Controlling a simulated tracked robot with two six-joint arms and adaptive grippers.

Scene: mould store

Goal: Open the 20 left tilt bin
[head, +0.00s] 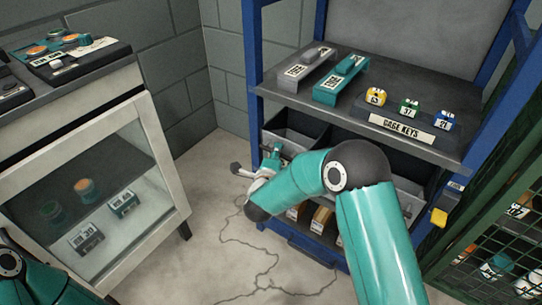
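A row of grey tilt bins sits under the top shelf of the blue-framed rack. The left bin (291,138) shows a grey front edge with a dark inside behind it; my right arm covers much of its front, and I can read no number on it. How far it is tilted is unclear. My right gripper (241,171) is in front of this bin's lower left side, small and partly hidden by its own wrist, so its opening and any contact cannot be told. My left gripper is out of view; only part of the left arm shows at the bottom left.
The rack shelf (409,140) holds grey and teal labelled blocks and a cage keys board (402,121) with numbered tags. A glass-fronted cabinet (150,177) stands left, a green mesh cage (490,215) right. Brown boxes (321,219) sit below the bins. Floor (205,245) between is clear.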

